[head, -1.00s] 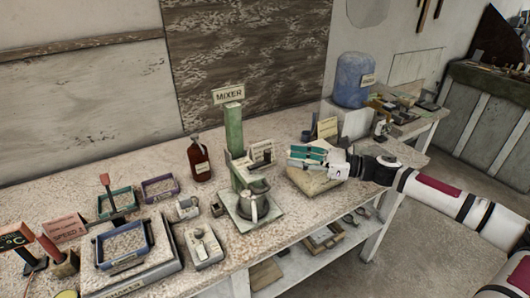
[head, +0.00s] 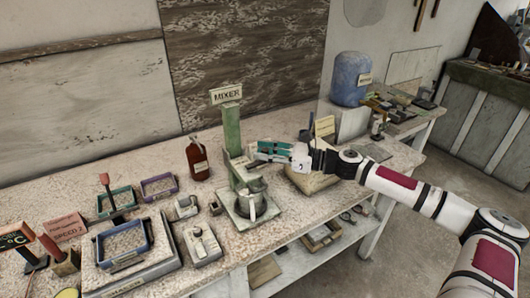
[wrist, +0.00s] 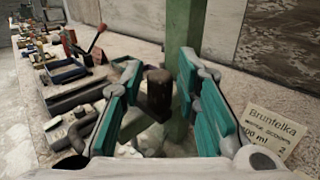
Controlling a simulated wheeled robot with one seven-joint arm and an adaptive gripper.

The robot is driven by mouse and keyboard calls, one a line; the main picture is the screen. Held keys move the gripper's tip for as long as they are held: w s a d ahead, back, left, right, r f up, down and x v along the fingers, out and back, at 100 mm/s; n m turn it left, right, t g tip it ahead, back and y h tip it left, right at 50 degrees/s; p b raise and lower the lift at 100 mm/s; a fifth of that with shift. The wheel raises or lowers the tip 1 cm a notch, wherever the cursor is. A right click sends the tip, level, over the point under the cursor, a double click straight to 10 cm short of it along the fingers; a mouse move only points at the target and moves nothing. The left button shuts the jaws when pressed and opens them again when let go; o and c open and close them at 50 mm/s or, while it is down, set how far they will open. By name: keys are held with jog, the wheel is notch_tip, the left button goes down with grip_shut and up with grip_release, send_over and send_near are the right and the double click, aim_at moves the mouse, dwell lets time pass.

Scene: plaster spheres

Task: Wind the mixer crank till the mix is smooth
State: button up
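The green mixer (head: 232,130) stands on the bench under a "MIXER" sign (head: 227,96). My gripper (head: 258,151) is at the mixer's upper right side, above the cup. In the wrist view, the dark brown crank knob (wrist: 158,92) stands upright between the teal finger pads of my gripper (wrist: 155,95). Gaps show on both sides of the knob, so the fingers are open around it. In the head view my gripper hides the knob.
A brown bottle (head: 198,160) stands left of the mixer. A card (wrist: 265,130) stands close right of my fingers in the wrist view. A blue water jug (head: 351,80) is at the back right.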

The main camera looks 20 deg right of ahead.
grip_shut()
jog(key=shift+w, duration=0.1)
jog(key=shift+w+a+f+n+g+b, duration=0.1)
jog(key=shift+w+a+n+g+b, duration=0.55)
jog(key=shift+n+g+b, duration=1.8)
jog(key=shift+w+a+r+n+g+b, duration=0.1)
jog(key=shift+w+a+n+g+b, duration=0.55)
jog(key=shift+n+g+b, duration=1.8)
jog(key=shift+w+a+f+n+g+b, duration=0.1)
jog(key=shift+w+a+n+g+b, duration=0.8)
jog(key=shift+g+b, duration=2.85)
jog(key=shift+s+d+n+g+p, duration=0.15)
jog(key=shift+s+n+g+p, duration=0.25)
jog(key=shift+g, duration=0.25)
jog(key=shift+o, duration=2.4)
grip_release()
